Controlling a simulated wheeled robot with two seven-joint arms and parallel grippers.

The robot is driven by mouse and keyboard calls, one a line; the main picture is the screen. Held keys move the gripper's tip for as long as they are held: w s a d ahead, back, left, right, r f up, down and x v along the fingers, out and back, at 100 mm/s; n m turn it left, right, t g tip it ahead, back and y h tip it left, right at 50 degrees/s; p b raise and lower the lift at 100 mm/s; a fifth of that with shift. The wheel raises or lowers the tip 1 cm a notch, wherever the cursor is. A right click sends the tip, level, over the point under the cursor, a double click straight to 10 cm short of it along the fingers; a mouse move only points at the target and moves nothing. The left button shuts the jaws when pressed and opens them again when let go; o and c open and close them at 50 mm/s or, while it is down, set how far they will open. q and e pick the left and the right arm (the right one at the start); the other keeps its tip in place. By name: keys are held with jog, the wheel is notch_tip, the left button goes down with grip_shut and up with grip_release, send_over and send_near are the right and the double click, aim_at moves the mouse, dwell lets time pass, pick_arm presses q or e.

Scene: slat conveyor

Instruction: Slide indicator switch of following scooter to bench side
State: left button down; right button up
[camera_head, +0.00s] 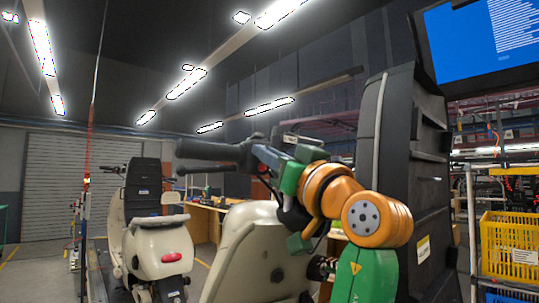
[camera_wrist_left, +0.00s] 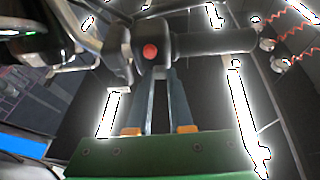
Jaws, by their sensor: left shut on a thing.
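The nearer cream scooter (camera_head: 245,250) stands at the centre of the head view, partly behind my arm. Its dark handlebar grip (camera_head: 208,150) points left; the grip also crosses the top of the left wrist view (camera_wrist_left: 215,42). Beside the grip is the control housing (camera_wrist_left: 135,42) with a round red button (camera_wrist_left: 150,52). My left gripper (camera_head: 266,155) is at this housing. In the wrist view its two fingers (camera_wrist_left: 156,72) reach up to the housing just below the red button and are shut on a small part there, the indicator switch. The switch itself is hidden by the fingertips. My right gripper is not in view.
Another cream scooter (camera_head: 160,240) with a red tail light stands farther left. Wooden benches (camera_head: 207,220) are behind, between the scooters. A tall dark cabinet (camera_head: 400,140) and a blue screen (camera_head: 480,40) are close on the right, with a yellow crate (camera_head: 510,245) beyond.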

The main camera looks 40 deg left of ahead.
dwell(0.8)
pick_arm(q)
jog(key=shift+w+d+p, duration=0.2)
jog(key=shift+w+p, duration=0.7)
jog(key=shift+p, duration=0.3)
jog(key=c, duration=1)
grip_release()
jog(key=shift+w, duration=0.1)
jog(key=shift+o, duration=1)
jog(key=shift+w, duration=0.1)
jog(key=shift+w+a+f, duration=0.1)
